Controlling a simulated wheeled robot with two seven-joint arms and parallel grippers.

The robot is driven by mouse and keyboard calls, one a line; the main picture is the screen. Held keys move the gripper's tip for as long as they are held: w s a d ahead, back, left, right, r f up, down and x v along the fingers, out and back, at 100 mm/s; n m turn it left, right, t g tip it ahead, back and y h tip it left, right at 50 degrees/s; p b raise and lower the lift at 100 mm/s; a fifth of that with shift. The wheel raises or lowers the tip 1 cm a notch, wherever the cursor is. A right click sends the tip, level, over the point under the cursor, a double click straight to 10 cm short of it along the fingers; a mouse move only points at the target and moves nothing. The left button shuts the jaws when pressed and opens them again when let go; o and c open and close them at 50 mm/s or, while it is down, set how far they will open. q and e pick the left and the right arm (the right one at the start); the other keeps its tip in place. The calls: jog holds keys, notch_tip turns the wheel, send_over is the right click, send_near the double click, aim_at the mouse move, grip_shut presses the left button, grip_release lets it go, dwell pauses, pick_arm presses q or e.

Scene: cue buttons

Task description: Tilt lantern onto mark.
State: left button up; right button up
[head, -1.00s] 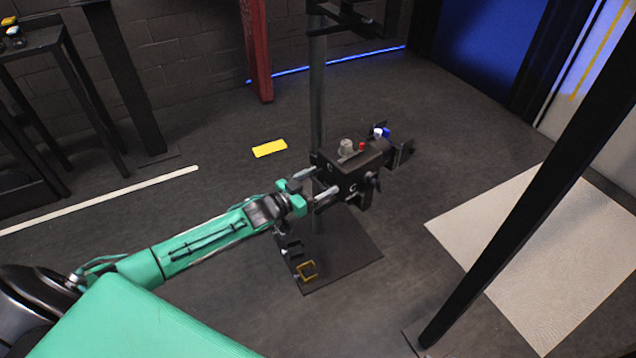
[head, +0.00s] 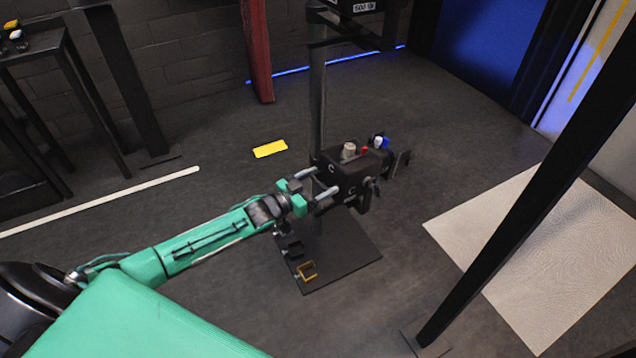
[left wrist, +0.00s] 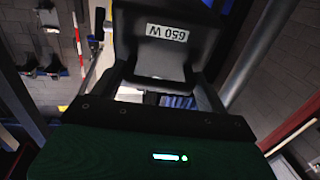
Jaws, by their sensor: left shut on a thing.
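A black lantern (head: 342,177), boxy with small cream, red, white and blue parts on top, is at the middle of the head view beside a grey upright pole (head: 317,105). My left gripper (head: 318,188) is shut on its near side. In the left wrist view the lantern's dark back (left wrist: 160,55), with an upside-down 650 W label, fills the space beyond the fingers. The exact contact is hidden. A yellow rectangle (head: 270,149) lies flat on the floor left of the pole; I cannot tell whether it is the mark. My right gripper is not in view.
A black post (head: 500,225) slants across the right, before a pale mat (head: 565,255). Another black housing (head: 362,8) with a W label hangs at the top.

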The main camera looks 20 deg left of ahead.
pick_arm(q)
jog(key=shift+w+r, duration=0.1)
jog(key=shift+r, duration=0.3)
jog(key=o, duration=1)
jog(key=shift+f, duration=0.15)
jog(key=shift+p+v, duration=0.7)
jog(key=shift+v, duration=6.25)
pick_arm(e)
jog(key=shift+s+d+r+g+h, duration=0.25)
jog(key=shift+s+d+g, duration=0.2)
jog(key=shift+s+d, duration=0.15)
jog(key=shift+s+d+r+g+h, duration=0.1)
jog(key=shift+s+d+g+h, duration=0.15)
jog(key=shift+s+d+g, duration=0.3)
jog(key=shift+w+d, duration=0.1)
